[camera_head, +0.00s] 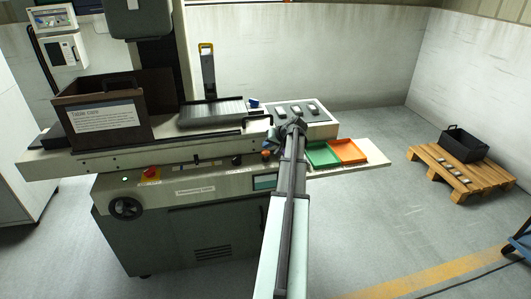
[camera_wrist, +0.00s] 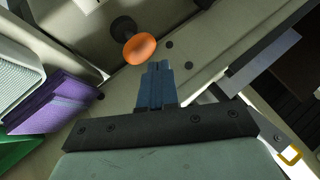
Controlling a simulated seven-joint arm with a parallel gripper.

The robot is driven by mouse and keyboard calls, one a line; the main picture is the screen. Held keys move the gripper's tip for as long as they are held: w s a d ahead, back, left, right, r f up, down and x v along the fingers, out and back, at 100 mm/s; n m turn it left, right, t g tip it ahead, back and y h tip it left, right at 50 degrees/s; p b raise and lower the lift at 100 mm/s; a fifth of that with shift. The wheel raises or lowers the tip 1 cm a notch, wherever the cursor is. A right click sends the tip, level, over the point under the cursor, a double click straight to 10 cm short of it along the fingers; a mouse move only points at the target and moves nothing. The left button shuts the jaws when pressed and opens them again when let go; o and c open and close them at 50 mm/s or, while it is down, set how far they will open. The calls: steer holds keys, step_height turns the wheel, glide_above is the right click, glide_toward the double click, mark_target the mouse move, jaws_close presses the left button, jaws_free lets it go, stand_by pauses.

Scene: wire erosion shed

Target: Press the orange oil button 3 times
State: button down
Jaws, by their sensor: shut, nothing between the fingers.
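The orange oil button (camera_wrist: 139,49) is a round mushroom head on a dark stem, seen near the top centre of the wrist view. In the head view the orange button (camera_head: 266,153) shows as a small spot on the machine front, just left of my arm's end. My gripper (camera_wrist: 158,66) has its blue-grey fingers closed together and empty. In the wrist view the fingertips point toward the button and appear just below and right of it, with a small gap in the picture. In the head view the fingertips are hidden or too small to make out.
A red emergency knob (camera_head: 150,172), a black knob (camera_head: 236,160) and a handwheel (camera_head: 125,208) are on the machine front. A green tray (camera_head: 321,155) and an orange tray (camera_head: 348,151) lie right of my arm. A pallet (camera_head: 459,179) with a dark crate stands far right.

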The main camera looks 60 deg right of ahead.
mark_target(267, 152)
steer(key=shift+f, duration=1.35)
stand_by(1.4)
steer(key=shift+r, duration=1.4)
steer(key=shift+r, duration=0.1)
steer(key=shift+r, duration=2.45)
steer(key=shift+m, duration=0.3)
